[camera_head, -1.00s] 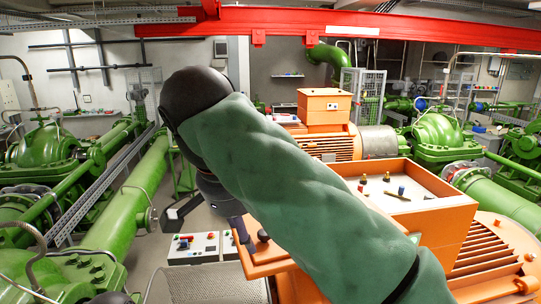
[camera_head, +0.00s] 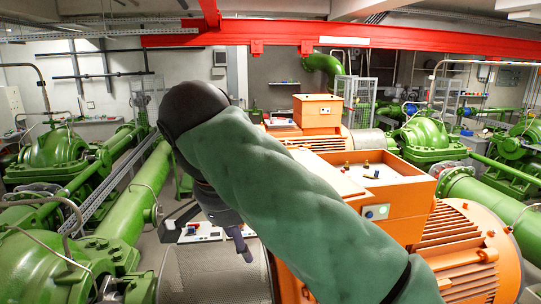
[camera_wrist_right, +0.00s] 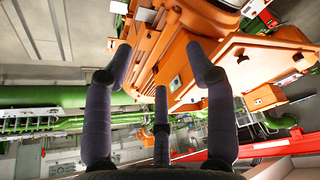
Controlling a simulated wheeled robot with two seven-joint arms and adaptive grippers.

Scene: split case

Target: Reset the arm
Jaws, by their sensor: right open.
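My right arm (camera_head: 285,190), in a green sleeve with dark joints, crosses the head view from the lower right to the upper middle. Its forearm folds down behind the sleeve. The dark right gripper (camera_head: 241,245) hangs at the end, partly hidden by the arm. In the right wrist view the gripper (camera_wrist_right: 157,62) has its dark fingers spread apart with nothing between them. Orange machinery (camera_wrist_right: 170,75) shows beyond the fingers. My left gripper is not in view.
An orange box (camera_head: 400,190) with small knobs on its pale top stands behind the arm, beside a large ribbed orange motor (camera_head: 465,250). Green pipes and pumps (camera_head: 50,155) line the left side. A red beam (camera_head: 370,30) runs overhead. A small button panel (camera_head: 200,232) lies low behind the gripper.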

